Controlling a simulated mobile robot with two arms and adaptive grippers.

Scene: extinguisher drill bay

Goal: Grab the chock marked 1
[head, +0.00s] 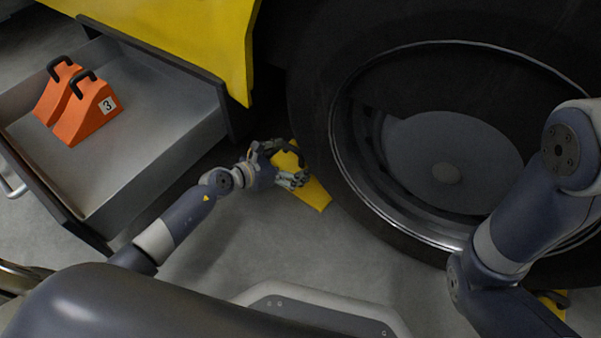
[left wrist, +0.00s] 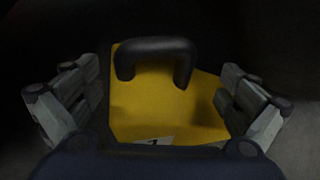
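A yellow chock (head: 314,192) with a black handle sits on the floor against the left side of the big tyre. In the left wrist view the yellow chock (left wrist: 165,110) fills the middle, its black handle (left wrist: 155,50) on top; a white label at the bottom edge is partly cut off, with a mark that looks like a 1. My left gripper (head: 291,166) is at this chock. Its fingers (left wrist: 160,100) are spread wide on both sides of the chock and handle, not closed on them. My right arm shows at the right, but its gripper is out of view.
An open grey drawer (head: 165,135) at the left holds orange chocks (head: 85,112), one labelled 3. The large tyre (head: 318,110) stands to the right of my left gripper. Another yellow piece (head: 552,305) is partly hidden at bottom right. Yellow bodywork (head: 205,40) hangs above. Grey floor below is clear.

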